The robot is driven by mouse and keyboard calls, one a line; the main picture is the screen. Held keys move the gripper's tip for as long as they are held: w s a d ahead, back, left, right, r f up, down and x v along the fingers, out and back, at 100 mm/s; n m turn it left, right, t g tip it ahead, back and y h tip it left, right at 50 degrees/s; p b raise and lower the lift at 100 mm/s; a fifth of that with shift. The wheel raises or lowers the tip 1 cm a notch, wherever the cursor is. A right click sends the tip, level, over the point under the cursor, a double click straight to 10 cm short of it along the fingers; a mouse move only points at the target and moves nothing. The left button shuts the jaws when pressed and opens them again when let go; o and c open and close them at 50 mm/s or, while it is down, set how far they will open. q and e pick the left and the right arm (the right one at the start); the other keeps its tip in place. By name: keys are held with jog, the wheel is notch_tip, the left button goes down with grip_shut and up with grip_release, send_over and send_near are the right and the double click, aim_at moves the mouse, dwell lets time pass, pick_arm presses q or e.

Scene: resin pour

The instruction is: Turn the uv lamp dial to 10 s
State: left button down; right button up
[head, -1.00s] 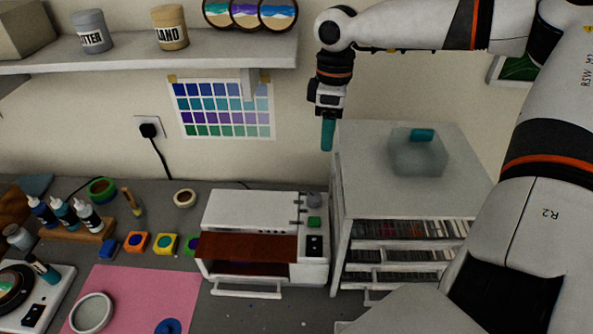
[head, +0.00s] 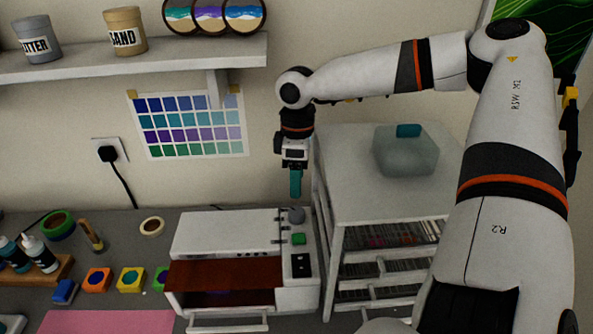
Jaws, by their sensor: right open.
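The UV lamp (head: 225,233) is a white box with a dark red-brown front panel, standing on the grey worktop against the wall side. Its grey round dial (head: 297,215) sits at the back of the control strip on its right, with a green button (head: 299,239) and a black switch panel (head: 301,265) in front of it. The dial's marks are too small to read. My right gripper (head: 296,196) points down with teal fingers just above the dial. Its fingers overlap in this view, and nothing shows between them. My left gripper is out of view.
A white drawer cabinet (head: 345,205) stands close to the lamp's right, with a translucent tub (head: 405,155) on top. A shelf (head: 130,55) with pots hangs above left. Small coloured pots (head: 131,279), a tape roll (head: 152,226) and a pink mat (head: 105,322) lie left of the lamp.

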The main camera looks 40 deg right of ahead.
aim_at(296, 210)
jog(key=f, duration=0.3)
jog(key=f+p, duration=0.1)
jog(key=f, duration=0.3)
jog(key=shift+s+a+f, duration=0.15)
jog(key=shift+a+f, duration=0.05)
jog(key=shift+f, duration=0.5)
jog(key=c, duration=1)
